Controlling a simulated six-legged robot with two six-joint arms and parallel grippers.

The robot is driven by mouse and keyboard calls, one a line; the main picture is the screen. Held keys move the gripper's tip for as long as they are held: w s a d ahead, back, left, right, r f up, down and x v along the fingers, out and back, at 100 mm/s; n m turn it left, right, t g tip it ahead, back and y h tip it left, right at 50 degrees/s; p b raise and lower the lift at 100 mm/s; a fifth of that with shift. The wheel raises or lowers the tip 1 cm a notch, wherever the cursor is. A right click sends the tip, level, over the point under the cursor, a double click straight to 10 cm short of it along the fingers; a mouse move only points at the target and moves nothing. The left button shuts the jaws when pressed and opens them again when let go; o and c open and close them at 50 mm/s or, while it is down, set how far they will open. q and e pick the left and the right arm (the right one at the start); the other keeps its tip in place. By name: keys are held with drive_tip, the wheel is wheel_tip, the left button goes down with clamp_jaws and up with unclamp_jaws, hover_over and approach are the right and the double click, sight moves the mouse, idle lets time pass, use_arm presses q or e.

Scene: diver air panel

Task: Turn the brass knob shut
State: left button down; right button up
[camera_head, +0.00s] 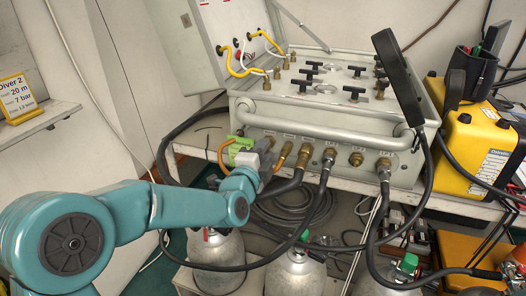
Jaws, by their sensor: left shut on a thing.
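My left arm comes in from the left, and its grey gripper (264,158) is at the left part of the air panel's front face. The gripper is shut on a small brass knob there, mostly hidden behind the jaws. The air panel (340,122) is a pale metal case with a thick front rail. To the right of the gripper, several brass fittings (304,156) stick out in a row, some with dark hoses attached. My right gripper is not in view.
Grey gas cylinders (217,250) stand below. A yellow case (470,140) is at the right.

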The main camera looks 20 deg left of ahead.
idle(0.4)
use_arm(q)
drive_tip(key=c, duration=1.2)
unclamp_jaws()
drive_tip(key=s, duration=1.6)
drive_tip(key=shift+s+a+r, duration=0.1)
drive_tip(key=shift+s+a, duration=0.05)
drive_tip(key=shift+a, duration=0.2)
drive_tip(key=shift+a, duration=0.1)
